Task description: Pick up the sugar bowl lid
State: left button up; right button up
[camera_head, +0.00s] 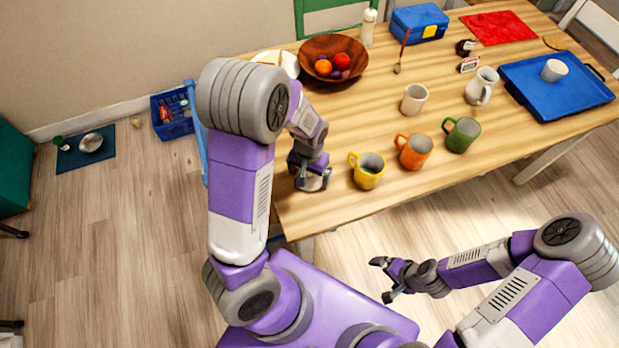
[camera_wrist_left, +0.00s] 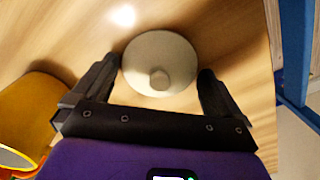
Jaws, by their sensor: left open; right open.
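The sugar bowl lid (camera_wrist_left: 159,62) is a round, cream-coloured disc with a small knob, seen from above in the left wrist view. A pale round piece, probably the lid or bowl (camera_head: 314,183), shows under my left gripper (camera_head: 308,180) in the head view, near the table's left front corner. My left gripper, also in the left wrist view (camera_wrist_left: 157,80), is open, with one finger on each side of the lid. I cannot tell whether the fingers touch it, or whether a bowl is under it. My right gripper (camera_head: 383,280) is open and empty, in front of the table.
A yellow mug (camera_head: 368,171) stands close to the right of my left gripper. An orange mug (camera_head: 414,151), a green mug (camera_head: 462,135) and a cream cup (camera_head: 414,98) stand further right. A wooden fruit bowl (camera_head: 333,60) is behind. A blue chair (camera_head: 197,130) is left.

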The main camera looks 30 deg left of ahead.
pick_arm(q)
jog(key=shift+r, duration=0.1)
jog(key=shift+c, duration=0.5)
jog(key=c, duration=0.7)
